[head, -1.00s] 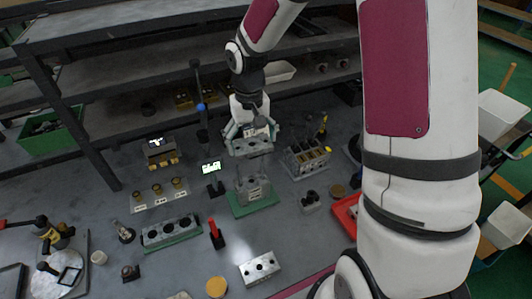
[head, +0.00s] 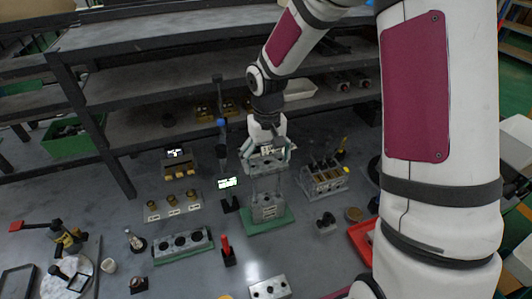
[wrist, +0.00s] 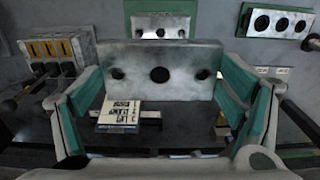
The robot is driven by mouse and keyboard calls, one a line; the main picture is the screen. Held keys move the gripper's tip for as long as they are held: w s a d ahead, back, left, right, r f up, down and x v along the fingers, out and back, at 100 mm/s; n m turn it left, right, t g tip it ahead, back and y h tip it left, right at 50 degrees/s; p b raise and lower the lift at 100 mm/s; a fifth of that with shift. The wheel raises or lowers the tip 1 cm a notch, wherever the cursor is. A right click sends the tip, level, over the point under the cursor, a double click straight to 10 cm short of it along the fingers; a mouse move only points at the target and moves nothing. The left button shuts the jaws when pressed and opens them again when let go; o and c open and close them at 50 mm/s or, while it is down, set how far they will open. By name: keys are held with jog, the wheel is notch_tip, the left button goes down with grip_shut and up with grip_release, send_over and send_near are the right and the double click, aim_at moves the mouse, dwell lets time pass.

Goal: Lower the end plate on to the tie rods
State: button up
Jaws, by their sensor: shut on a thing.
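The end plate (head: 268,166) is a grey metal bar, held level in the head view. In the wrist view the plate (wrist: 160,58) shows a face with three dark holes, spread across my gripper. My gripper (head: 266,157) is shut on it, with green-lined fingers at both ends in the wrist view (wrist: 162,82). Below it in the head view stands a grey valve block (head: 268,208) on a green mat (head: 250,224). Thin upright tie rods (head: 254,188) rise from the block towards the plate. Whether the rod tips meet the plate's holes is too small to tell.
A block with several upright pegs (head: 322,178) stands close to the right. A small lit display (head: 228,183) stands close to the left. A three-hole block (head: 183,246) lies front left, and another (head: 270,288) in front. Shelves (head: 180,85) rise behind.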

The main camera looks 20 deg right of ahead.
jog(key=shift+f+b, duration=0.35)
jog(key=shift+f, duration=1.1)
jog(key=shift+f+b, duration=1.55)
jog(key=shift+f, duration=3.6)
dwell(0.8)
